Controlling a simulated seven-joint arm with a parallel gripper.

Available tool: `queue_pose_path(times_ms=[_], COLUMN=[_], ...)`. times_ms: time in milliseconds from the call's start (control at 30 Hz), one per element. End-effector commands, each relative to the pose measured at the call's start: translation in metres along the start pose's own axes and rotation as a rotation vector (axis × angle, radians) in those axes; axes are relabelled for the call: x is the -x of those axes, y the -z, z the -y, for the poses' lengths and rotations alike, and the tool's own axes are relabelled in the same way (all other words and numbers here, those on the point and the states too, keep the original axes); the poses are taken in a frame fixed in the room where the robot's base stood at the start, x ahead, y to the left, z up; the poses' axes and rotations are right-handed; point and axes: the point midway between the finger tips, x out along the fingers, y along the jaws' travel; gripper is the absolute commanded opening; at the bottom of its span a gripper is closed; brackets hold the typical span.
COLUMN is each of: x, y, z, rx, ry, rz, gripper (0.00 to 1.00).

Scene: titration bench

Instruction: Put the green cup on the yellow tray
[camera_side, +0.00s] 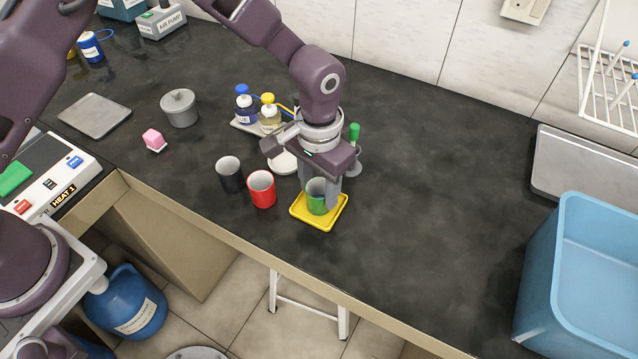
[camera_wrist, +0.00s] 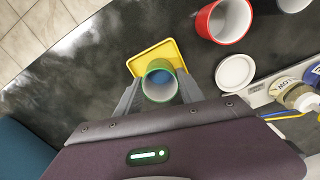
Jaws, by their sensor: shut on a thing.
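The green cup (camera_side: 317,197) is upright between the fingers of my gripper (camera_side: 326,190), which is shut on it. In the side view the cup is at the yellow tray (camera_side: 324,222), over its middle. I cannot tell whether the cup's base touches the tray. In the wrist view the green cup (camera_wrist: 160,80) shows from above between the two fingers of my gripper (camera_wrist: 160,88). The yellow tray (camera_wrist: 147,55) shows behind and around the cup there, and its near part is hidden by the cup and gripper.
A red cup (camera_side: 262,188) stands close to the left of the tray, with a black cup (camera_side: 230,174) beyond it. A white round lid or dish (camera_side: 284,162) lies behind. Bottles (camera_side: 246,108) stand on a small rack at the back. The dark bench (camera_side: 450,200) right of the tray is clear.

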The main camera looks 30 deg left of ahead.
Motion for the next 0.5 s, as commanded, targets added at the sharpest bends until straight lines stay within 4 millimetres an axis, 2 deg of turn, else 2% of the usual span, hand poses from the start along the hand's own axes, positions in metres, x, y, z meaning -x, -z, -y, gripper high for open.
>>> queue_pose_path(times_ms=[200, 233, 300, 333, 500], x=[-0.001, -0.001, -0.0009, -0.0009, -0.0009], y=[0.0, 0.0, 0.0, 0.0, 0.0], z=[0.0, 0.0, 0.0, 0.0, 0.0], rx=[0.0, 0.0, 0.0, 0.0, 0.0], ry=[0.0, 0.0, 0.0, 0.0, 0.0], rz=[0.0, 0.0, 0.0, 0.0, 0.0], gripper=[0.14, 0.51, 0.65, 0.7, 0.7])
